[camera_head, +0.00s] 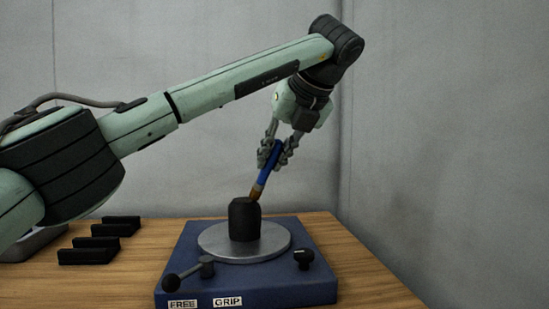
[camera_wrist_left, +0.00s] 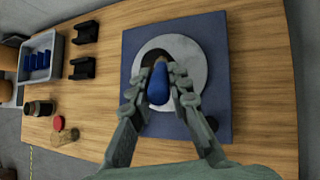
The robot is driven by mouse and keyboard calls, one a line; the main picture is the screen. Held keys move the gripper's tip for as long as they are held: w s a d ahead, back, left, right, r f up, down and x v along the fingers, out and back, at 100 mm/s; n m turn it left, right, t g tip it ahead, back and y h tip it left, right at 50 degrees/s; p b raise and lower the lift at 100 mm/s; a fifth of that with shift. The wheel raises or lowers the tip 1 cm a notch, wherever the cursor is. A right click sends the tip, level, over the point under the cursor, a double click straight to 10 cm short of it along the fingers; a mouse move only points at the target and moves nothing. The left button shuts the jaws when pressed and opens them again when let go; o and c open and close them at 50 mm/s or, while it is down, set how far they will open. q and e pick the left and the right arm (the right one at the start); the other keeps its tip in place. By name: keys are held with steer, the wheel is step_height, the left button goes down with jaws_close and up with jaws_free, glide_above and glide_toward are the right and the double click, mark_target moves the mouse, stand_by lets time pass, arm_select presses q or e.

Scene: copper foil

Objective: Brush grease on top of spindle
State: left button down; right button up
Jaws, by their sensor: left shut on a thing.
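The spindle (camera_head: 245,222) is a dark upright cylinder on a silver disc (camera_head: 215,243), which sits on a blue base (camera_head: 255,288). My left gripper (camera_head: 272,153) is shut on a blue-handled brush (camera_head: 265,174) above the spindle. The brush is tilted, with its brown bristles (camera_head: 256,193) down at the spindle's top edge; they look to be touching it, but I cannot be sure. In the left wrist view the brush's blue handle (camera_wrist_left: 160,85) is between the fingers and hides part of the spindle. My right gripper is not in view.
The base has a lever (camera_head: 188,275) with FREE and GRIP labels and a black knob (camera_head: 304,256). Black holders (camera_head: 88,250) stand to its left. The left wrist view shows a grey tray (camera_wrist_left: 56,62) with blue items, a dark jar (camera_wrist_left: 40,108) and a red lid (camera_wrist_left: 59,123).

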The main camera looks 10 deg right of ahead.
arm_select(q)
steer(key=shift+a+b, duration=1.4)
steer(key=shift+a, duration=1.05)
steer(key=d+p, duration=0.4)
steer(key=d, duration=0.1)
steer(key=shift+w+r, duration=0.15)
steer(key=shift+w, duration=0.05)
steer(key=shift+d+p, duration=0.35)
steer(key=shift+f, duration=0.2)
steer(key=shift+a+b, duration=2.05)
steer(key=shift+a, duration=0.8)
